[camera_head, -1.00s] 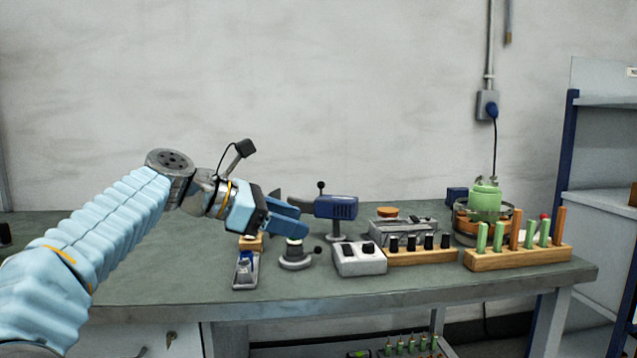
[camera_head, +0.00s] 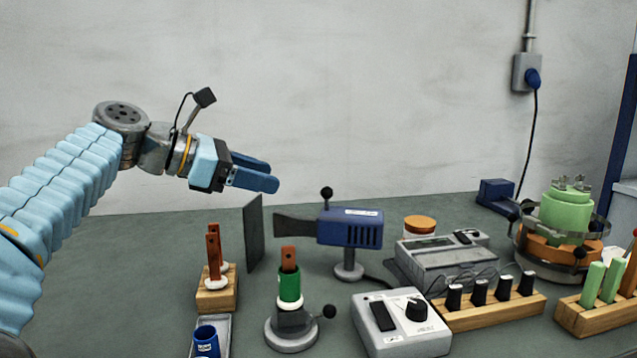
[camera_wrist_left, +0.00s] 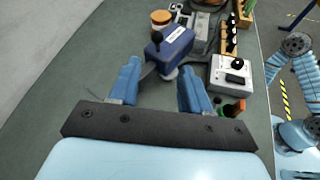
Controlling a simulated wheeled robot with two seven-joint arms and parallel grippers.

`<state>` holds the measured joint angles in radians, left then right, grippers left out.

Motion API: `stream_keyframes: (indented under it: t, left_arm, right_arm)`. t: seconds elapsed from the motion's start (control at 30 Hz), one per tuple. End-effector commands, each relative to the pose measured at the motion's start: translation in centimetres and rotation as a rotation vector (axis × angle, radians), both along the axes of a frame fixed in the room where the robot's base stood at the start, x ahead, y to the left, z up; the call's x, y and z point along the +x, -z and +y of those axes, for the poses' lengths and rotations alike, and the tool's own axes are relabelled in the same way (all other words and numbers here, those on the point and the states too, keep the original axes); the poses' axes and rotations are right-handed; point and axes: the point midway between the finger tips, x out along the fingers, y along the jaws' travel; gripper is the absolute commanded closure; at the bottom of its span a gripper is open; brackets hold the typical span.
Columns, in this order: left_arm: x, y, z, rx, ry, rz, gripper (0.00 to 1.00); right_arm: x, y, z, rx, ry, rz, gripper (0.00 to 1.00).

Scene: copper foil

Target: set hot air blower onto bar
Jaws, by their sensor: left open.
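The hot air blower (camera_head: 352,229) has a blue body with a slotted side and a dark flared nozzle pointing left. It sits on a round grey stand, with a black knob above. A copper-brown bar (camera_head: 289,257) stands upright with a green sleeve (camera_head: 290,285) around it, in a grey holder in front of the nozzle. My left gripper (camera_head: 268,174) is open and empty, above and left of the blower. In the left wrist view the blower (camera_wrist_left: 172,45) lies beyond the open fingers. My right gripper is not seen; a light blue arm shows at the right edge there.
A dark upright panel (camera_head: 253,233) stands left of the nozzle. A wooden block (camera_head: 217,293) with brown bars and a blue cup (camera_head: 206,341) are at front left. A grey control box (camera_head: 400,322) and wooden racks stand right. The table's left rear is clear.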

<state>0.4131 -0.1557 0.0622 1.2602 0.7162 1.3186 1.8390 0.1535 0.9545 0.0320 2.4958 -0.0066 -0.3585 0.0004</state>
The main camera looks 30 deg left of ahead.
Motion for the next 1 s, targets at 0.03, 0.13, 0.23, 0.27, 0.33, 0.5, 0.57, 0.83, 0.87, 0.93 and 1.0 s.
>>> stream_keyframes:
  t: [0.03, 0.13, 0.23, 0.27, 0.33, 0.5, 0.57, 0.83, 0.87, 0.93, 1.0]
  left_arm:
    - [0.0, 0.0, 0.0, 0.001, 0.0, -0.001, 0.52]
    - [0.4, 0.2, -0.3, 0.0, 0.002, 0.001, 0.52]
    - [1.3, 0.8, -1.1, -0.001, 0.004, 0.002, 0.52]
    - [1.7, 1.0, -1.4, 0.0, 0.003, 0.002, 0.52]
    - [2.9, 1.6, -2.3, 0.0, 0.004, 0.003, 0.52]
    - [5.9, 3.1, -4.6, -0.001, 0.004, 0.003, 0.52]
    - [6.8, 3.5, -5.3, -0.001, 0.004, 0.003, 0.52]
    - [9.7, 4.9, -7.5, 0.001, 0.001, 0.0, 0.52]
    - [9.8, 5.0, -7.6, 0.001, 0.001, 0.0, 0.52]
    - [10.1, 5.2, -7.8, 0.0, 0.001, 0.0, 0.52]
    - [10.2, 5.2, -7.9, 0.0, 0.001, 0.0, 0.52]
  right_arm:
    - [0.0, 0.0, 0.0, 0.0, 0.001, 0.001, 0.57]
    - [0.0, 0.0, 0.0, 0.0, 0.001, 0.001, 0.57]
    - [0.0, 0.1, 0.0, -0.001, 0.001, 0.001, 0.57]
    - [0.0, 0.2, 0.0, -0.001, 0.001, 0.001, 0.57]
    - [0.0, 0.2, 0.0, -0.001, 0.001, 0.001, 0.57]
    - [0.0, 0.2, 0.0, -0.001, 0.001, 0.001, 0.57]
    - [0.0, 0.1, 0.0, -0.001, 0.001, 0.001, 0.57]
    - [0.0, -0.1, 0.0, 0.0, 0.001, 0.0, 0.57]
    - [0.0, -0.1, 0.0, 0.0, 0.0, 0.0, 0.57]
    - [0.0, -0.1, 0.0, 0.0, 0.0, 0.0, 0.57]
    - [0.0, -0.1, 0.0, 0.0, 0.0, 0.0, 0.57]
